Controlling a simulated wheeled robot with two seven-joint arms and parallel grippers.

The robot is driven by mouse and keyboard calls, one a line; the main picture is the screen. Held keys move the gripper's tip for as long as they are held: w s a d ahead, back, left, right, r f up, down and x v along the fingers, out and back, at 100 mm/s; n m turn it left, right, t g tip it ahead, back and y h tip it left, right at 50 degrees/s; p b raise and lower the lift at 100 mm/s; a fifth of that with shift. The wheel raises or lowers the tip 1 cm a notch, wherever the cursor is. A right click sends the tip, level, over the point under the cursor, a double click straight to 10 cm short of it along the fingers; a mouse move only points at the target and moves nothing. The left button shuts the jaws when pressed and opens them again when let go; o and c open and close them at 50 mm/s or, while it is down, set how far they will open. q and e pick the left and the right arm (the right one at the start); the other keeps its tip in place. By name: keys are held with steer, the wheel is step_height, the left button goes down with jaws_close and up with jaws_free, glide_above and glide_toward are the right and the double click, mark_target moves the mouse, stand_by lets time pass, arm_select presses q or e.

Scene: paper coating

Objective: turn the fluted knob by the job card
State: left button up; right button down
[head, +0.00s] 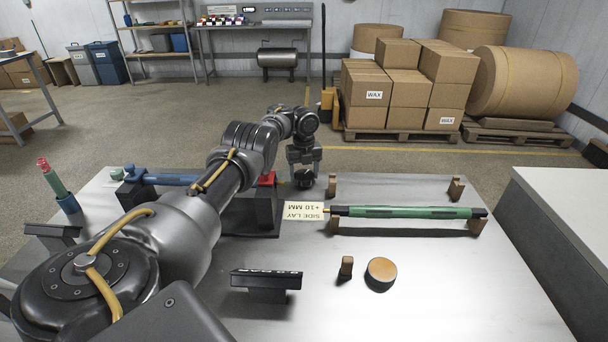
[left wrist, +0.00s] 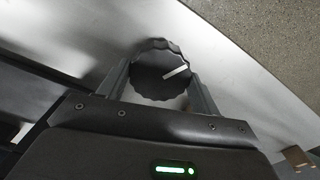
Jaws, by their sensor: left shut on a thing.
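The fluted knob (left wrist: 152,72) is dark and round with a scalloped rim and a white mark on its face; the mark points to the upper right in the left wrist view. My left gripper (left wrist: 160,80) has a finger on each side of the knob and is shut on it. In the head view my left gripper (head: 304,168) points down at the far side of the bench, and the knob is mostly hidden under it. The job card (head: 303,211) is cream, reads "SIDE LAY +10 MM" upside down, and lies just in front. My right gripper is not in view.
A green roller (head: 405,212) rests on brown supports to the right of the card. A black block (head: 250,212) with a red part stands left. A round tan-topped piece (head: 381,270) and a dark sign stand (head: 266,281) sit nearer. The bench's right front (head: 470,300) is clear.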

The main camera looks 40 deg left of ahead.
mark_target(304, 175)
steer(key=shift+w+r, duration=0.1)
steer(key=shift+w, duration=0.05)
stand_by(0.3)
arm_select(q)
steer(key=o, duration=1)
steer(key=shift+r, duration=0.1)
steer(key=shift+r, duration=0.3)
step_height(304, 175, up, 10)
steer(key=shift+p, duration=0.45)
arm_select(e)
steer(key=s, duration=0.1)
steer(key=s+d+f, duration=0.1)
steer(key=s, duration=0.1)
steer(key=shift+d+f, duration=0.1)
arm_select(q)
steer(key=shift+f, duration=0.1)
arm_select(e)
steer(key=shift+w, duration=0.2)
